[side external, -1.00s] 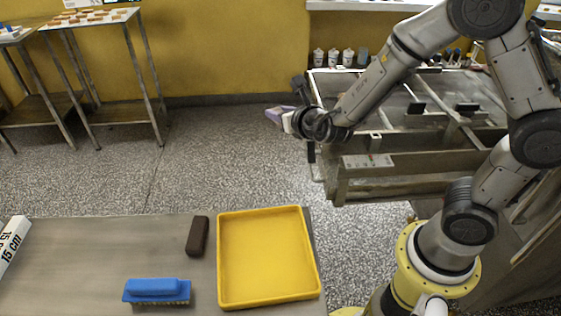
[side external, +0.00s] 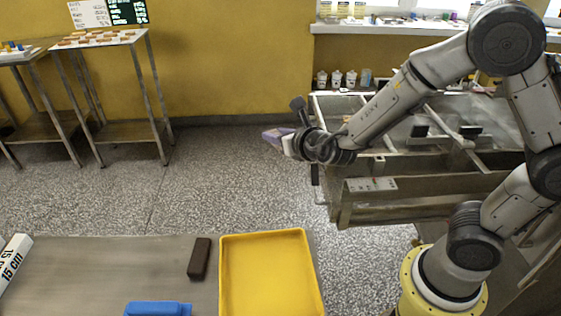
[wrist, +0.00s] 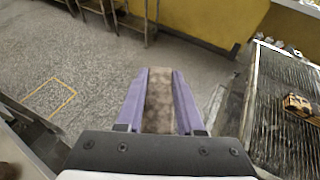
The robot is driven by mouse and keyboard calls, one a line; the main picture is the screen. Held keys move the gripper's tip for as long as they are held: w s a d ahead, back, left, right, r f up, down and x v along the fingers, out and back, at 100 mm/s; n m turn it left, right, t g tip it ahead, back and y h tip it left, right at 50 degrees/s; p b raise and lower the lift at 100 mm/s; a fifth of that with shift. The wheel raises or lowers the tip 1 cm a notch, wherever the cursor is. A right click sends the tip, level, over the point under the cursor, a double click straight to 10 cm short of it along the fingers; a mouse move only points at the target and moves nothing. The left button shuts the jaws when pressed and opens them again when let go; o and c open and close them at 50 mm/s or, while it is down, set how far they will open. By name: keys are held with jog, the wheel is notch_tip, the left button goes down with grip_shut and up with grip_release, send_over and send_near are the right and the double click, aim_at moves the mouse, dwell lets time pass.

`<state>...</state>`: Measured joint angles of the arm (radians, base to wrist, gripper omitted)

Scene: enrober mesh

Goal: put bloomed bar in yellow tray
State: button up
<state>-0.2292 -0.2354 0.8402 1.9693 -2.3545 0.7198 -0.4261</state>
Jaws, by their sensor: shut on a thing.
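My gripper (side external: 274,136) has purple fingers and is raised in the air, above and behind the yellow tray in the side view. In the wrist view my gripper (wrist: 158,90) is shut on a mottled grey-brown bar (wrist: 158,104), with a finger along each side of it. I take this to be the bloomed bar; in the side view it cannot be made out. The yellow tray (side external: 224,275) stands on the grey table and looks empty, its front edge cut off by the picture.
A dark brown bar (side external: 199,258) lies left of the tray. A blue brush (side external: 158,308) and a white "15 cm" block (side external: 14,262) are on the table (side external: 90,270). The mesh machine (wrist: 290,75) at right carries a brown-orange piece (wrist: 298,105).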

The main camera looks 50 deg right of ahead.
notch_tip(320, 180, up, 9)
jog(key=shift+d, duration=0.1)
jog(key=s+d+f+m+g+h, duration=0.65)
jog(key=m+g+h, duration=0.35)
jog(key=m+g, duration=0.3)
jog(key=s+a+f+m+g+y, duration=0.35)
jog(key=s+m+g, duration=0.25)
jog(key=m+g, duration=0.35)
notch_tip(320, 180, up, 10)
jog(key=m+y, duration=1.9)
jog(key=y, duration=0.1)
send_over(268, 284)
jog(key=shift+f, duration=9.5)
jog(key=shift+f, duration=0.55)
